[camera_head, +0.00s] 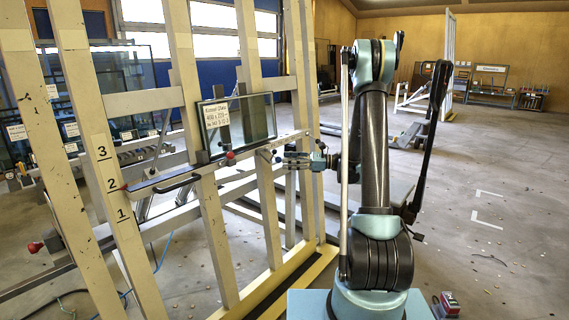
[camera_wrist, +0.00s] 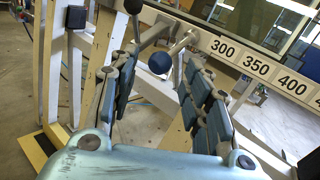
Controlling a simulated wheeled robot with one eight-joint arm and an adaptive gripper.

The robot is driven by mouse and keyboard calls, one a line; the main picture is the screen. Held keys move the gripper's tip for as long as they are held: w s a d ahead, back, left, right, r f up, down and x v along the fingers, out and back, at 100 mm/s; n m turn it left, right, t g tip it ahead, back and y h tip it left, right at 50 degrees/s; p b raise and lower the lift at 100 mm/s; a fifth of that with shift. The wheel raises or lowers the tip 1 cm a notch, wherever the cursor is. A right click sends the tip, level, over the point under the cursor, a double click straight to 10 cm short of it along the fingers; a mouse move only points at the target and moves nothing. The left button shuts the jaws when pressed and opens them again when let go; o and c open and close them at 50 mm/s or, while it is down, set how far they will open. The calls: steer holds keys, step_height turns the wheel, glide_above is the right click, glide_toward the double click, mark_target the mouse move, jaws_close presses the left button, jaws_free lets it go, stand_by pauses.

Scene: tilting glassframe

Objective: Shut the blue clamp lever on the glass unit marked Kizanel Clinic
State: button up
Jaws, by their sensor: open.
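The glass unit (camera_head: 262,116) stands on the frame's ledge in the head view. Its white label (camera_head: 216,114) seems to read Kizanel Clinic, though the print is small. My gripper (camera_head: 303,160) is at the ledge's right end, right of and below the glass. In the wrist view my gripper (camera_wrist: 160,68) is open, with dark padded fingers apart. The blue round knob of the clamp lever (camera_wrist: 159,62) appears in the gap near the fingertips. I see no finger touching it; its depth is unclear. The lever's blue knob cannot be made out in the head view.
A scale rail (camera_wrist: 258,68) marked 300, 350, 400 runs close beyond the right finger. A red knob (camera_head: 230,155) sits below the glass. Cream frame posts (camera_head: 186,80) stand left; open floor (camera_head: 500,180) lies right.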

steer(key=shift+w+a, duration=0.1)
steer(key=shift+a, duration=1.1)
steer(key=shift+c, duration=0.3)
jaws_close()
steer(key=shift+r, duration=0.1)
steer(key=shift+d+r+m+h, duration=0.15)
steer(key=shift+r+m+h, duration=0.15)
steer(key=shift+r+h, duration=0.3)
